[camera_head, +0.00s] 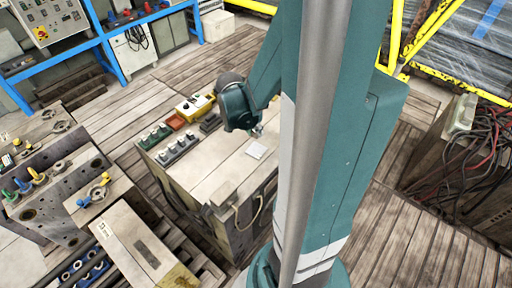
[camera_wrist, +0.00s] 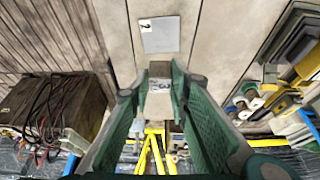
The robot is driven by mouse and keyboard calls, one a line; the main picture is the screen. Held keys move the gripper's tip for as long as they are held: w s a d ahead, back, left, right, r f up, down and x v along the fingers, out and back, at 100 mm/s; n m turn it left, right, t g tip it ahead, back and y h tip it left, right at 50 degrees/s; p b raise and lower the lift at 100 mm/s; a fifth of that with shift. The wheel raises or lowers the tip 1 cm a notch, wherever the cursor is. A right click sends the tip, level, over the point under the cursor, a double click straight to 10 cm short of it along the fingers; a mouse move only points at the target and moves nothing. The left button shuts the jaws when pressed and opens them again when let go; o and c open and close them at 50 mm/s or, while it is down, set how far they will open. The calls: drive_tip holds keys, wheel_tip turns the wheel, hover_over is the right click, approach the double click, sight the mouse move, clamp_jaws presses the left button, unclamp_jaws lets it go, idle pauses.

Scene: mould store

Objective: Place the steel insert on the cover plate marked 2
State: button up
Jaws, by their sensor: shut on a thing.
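A flat, pale grey cover plate marked 2 (camera_wrist: 160,36) lies on the light bench top, beyond the fingertips in the wrist view. What looks like the same plate (camera_head: 256,150) shows in the head view, just below my gripper (camera_head: 258,130). In the wrist view my gripper (camera_wrist: 159,75) has its two green fingers shut on a small greyish block, which I take for the steel insert (camera_wrist: 159,67). A mark 3 shows between the fingers; I cannot tell what surface bears it. The insert appears apart from the plate marked 2. My arm hides part of the bench in the head view.
Bench top around the plate is clear. Tangled cables (camera_head: 478,135) lie at right.

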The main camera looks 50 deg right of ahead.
sight(254, 136)
drive_tip(key=shift+f+b, duration=0.7)
drive_tip(key=shift+f, duration=1.8)
drive_tip(key=shift+f+b, duration=0.75)
drive_tip(key=shift+f, duration=1.3)
drive_tip(key=shift+f, duration=0.2)
drive_tip(key=o, duration=1)
drive_tip(key=shift+r, duration=0.25)
drive_tip(key=shift+p+v, duration=1.8)
drive_tip(key=shift+v, duration=4.15)
